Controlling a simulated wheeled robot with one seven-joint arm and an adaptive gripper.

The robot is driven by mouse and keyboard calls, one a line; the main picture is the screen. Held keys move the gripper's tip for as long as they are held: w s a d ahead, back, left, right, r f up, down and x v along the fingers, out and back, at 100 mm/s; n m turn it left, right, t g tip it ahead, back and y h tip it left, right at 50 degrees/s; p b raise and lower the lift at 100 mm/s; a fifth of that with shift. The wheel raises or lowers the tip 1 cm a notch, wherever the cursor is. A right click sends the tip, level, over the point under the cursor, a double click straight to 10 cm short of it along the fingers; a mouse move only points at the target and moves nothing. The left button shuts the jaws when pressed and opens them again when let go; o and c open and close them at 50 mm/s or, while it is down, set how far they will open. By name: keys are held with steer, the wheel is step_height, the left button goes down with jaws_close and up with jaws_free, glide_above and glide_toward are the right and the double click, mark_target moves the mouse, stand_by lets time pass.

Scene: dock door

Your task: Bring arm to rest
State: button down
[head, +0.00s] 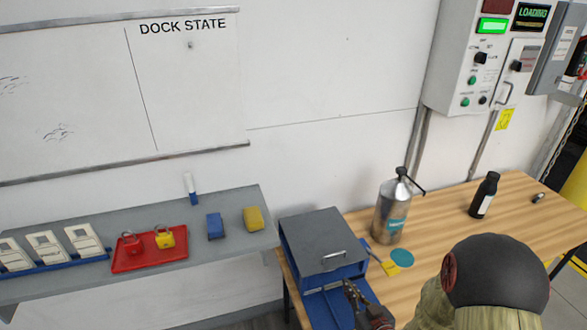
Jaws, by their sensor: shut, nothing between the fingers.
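My gripper (350,291) shows at the bottom of the head view, just in front of the blue and grey box on the table. Its fingers are shut with nothing between them. My arm reaches in from the lower right, and its dark round joint covers part of the wooden table (447,215). The box (320,243) has a grey top with a metal handle and a blue front. A blue tray-like part (318,310) extends below the front, partly behind my gripper. I cannot tell whether the gripper touches it.
A metal spray can (392,210), a black bottle (484,196), a teal disc (402,259) and a yellow piece stand or lie on the table. Left, a grey shelf (190,220) holds a red tray (130,262) with padlocks, a blue block and a yellow block. A control panel hangs upper right.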

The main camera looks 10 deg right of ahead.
steer(key=d+r+g+h, duration=0.3)
steer(key=r+g+h, duration=0.1)
steer(key=r, duration=1.1)
steer(key=s+a+r+m+g, duration=0.1)
steer(key=s+r, duration=0.4)
steer(key=s, duration=0.6)
steer(key=s+a+r+m+g+y, duration=0.1)
steer(key=s+a+r+g, duration=0.3)
steer(key=s, duration=0.7)
step_height(320, 180, up, 2)
steer(key=a, duration=0.2)
steer(key=shift+a, duration=0.3)
steer(key=shift+r, duration=0.1)
